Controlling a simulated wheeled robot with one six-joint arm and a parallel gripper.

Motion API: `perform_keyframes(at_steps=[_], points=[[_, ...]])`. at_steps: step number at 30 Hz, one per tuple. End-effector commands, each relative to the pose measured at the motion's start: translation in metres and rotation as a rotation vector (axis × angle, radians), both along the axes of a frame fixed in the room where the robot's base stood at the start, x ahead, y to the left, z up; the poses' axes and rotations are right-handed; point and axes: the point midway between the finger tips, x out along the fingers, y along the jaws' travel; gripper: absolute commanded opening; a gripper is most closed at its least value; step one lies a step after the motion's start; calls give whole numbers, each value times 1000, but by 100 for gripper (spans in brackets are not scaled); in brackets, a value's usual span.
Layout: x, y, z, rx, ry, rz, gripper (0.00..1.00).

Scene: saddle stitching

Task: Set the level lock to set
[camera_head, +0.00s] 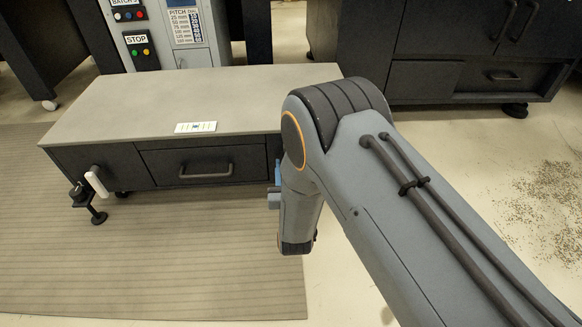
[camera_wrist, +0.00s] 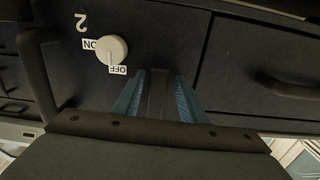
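In the head view, a white lever (camera_head: 96,181) sits on the left front of a low dark bench, next to a dark levelling foot with a knob (camera_head: 78,192). It may be the level lock; no label or set mark on it can be read. My gripper (camera_wrist: 159,76) shows two blue fingers apart in the wrist view, with nothing clearly held between them. They point at a dark panel, right of a round white knob (camera_wrist: 112,50) marked ON and OFF. In the head view my gripper (camera_head: 274,190) is mostly hidden by my arm, right of the drawer.
The bench (camera_head: 130,105) has a bare grey top with a small white marked plate (camera_head: 196,127) near its front edge. A drawer handle (camera_head: 206,172) juts from its front. A control panel (camera_head: 142,52) with a STOP sign stands behind. A ribbed mat (camera_head: 150,260) covers the open floor in front.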

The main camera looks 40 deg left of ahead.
Motion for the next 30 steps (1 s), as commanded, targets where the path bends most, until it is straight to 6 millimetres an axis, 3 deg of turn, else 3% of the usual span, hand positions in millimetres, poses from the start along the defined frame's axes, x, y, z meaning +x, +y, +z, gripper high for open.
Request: perform_keyframes(at_steps=[10,24,30], points=[[0,-5,0,-2,-1,-3,39],[-43,-54,1,-4,0,-3,39],[-49,-61,0,-1,-1,-2,39]])
